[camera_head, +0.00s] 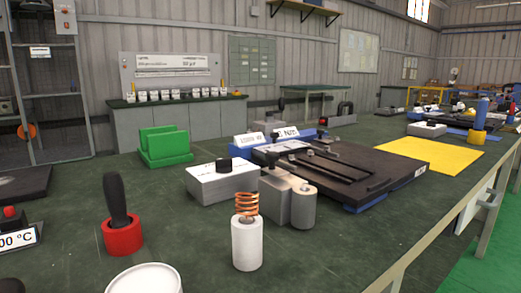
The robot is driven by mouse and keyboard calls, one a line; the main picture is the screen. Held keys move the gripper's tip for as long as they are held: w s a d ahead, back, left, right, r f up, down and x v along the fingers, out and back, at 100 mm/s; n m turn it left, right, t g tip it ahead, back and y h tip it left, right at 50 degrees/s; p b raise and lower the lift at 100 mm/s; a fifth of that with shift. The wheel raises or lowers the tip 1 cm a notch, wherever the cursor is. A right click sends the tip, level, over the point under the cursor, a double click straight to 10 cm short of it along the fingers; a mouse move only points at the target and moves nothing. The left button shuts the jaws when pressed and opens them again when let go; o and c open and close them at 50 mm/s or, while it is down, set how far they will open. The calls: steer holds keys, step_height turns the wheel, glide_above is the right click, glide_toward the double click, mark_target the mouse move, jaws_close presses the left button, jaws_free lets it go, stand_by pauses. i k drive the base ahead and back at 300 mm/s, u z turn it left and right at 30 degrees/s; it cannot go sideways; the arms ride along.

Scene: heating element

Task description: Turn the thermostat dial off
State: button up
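A white box (224,184) stands on the green bench near the middle, with a round black knob (223,165) on its top. The knob's setting is too small to read. A copper coil (246,205) sits upright on a white cylinder (247,244) in front of the box. At the left edge, a sign (18,239) reading "00 °C" is partly cut off, with a red knob or button (10,212) behind it. I cannot tell for sure which of these is the thermostat dial. My gripper is not in view.
A black-handled tool in a red holder (122,236) stands at left front, and a white round lid (145,279) lies at the bottom. A grey block with a cylinder (302,206) and a black plate (350,172) are right of the box. Bare green bench (350,235) lies at right front.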

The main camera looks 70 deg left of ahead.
mark_target(223, 165)
steer(key=i, duration=0.9)
steer(key=u, duration=2.15)
